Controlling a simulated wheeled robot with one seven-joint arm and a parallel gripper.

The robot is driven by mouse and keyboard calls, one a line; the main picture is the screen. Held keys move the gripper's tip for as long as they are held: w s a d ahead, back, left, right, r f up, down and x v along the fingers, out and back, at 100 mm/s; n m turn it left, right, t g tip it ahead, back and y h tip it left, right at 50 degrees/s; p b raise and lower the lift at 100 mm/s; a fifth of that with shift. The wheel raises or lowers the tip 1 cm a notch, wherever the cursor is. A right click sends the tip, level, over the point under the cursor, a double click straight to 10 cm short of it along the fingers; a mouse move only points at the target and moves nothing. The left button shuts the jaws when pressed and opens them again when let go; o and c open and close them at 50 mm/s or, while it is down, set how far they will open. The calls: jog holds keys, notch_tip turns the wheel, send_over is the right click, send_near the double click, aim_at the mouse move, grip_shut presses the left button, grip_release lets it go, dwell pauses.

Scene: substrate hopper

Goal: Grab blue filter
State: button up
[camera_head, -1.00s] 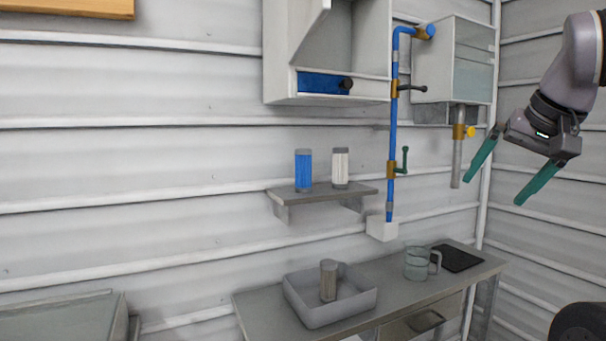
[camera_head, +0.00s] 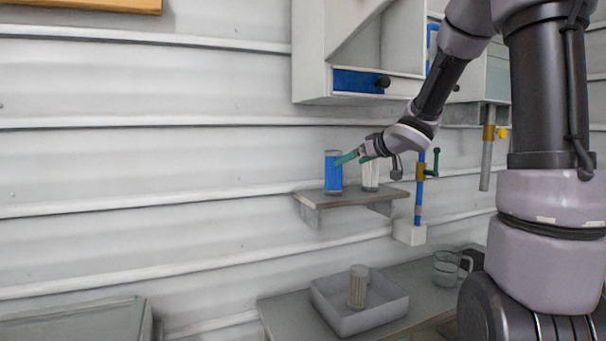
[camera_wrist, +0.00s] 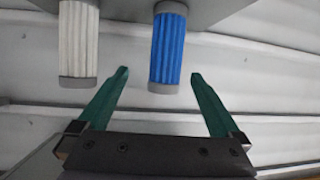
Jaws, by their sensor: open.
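The blue filter (camera_head: 333,173) is a pleated cylinder with grey end caps, standing on the small wall shelf (camera_head: 350,198). It also shows in the wrist view (camera_wrist: 168,48), ahead of my gripper (camera_wrist: 158,76). There it lies between the lines of the two green fingers, nearer the right one, with its end cap about level with the fingertips. My gripper is open and empty. In the head view my gripper (camera_head: 347,157) is beside the filter's upper part, its tips overlapping the filter's edge. I cannot tell whether they touch.
A white filter (camera_head: 370,176) stands on the shelf to the right, partly behind my gripper; it shows in the wrist view (camera_wrist: 79,45) left of the blue one. Below are a grey tray (camera_head: 335,318) with a used-looking filter (camera_head: 358,287) and a glass mug (camera_head: 446,268). A blue pipe (camera_head: 419,190) stands right.

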aim_at(329, 170)
jog(key=shift+n+y, duration=0.3)
jog(key=shift+y, duration=0.1)
jog(key=x, duration=0.2)
jog(key=a+x, duration=0.1)
jog(key=x, duration=0.3)
jog(key=shift+s+a+f, duration=0.1)
jog(key=shift+s+a, duration=0.1)
jog(key=shift+a, duration=0.1)
jog(key=x, duration=0.5)
jog(key=shift+w+d+f, duration=0.2)
jog(key=shift+w+d, duration=0.05)
jog(key=shift+w, duration=0.25)
jog(key=c, duration=1.5)
jog(key=shift+s+r, duration=0.1)
jog(key=shift+r, duration=0.05)
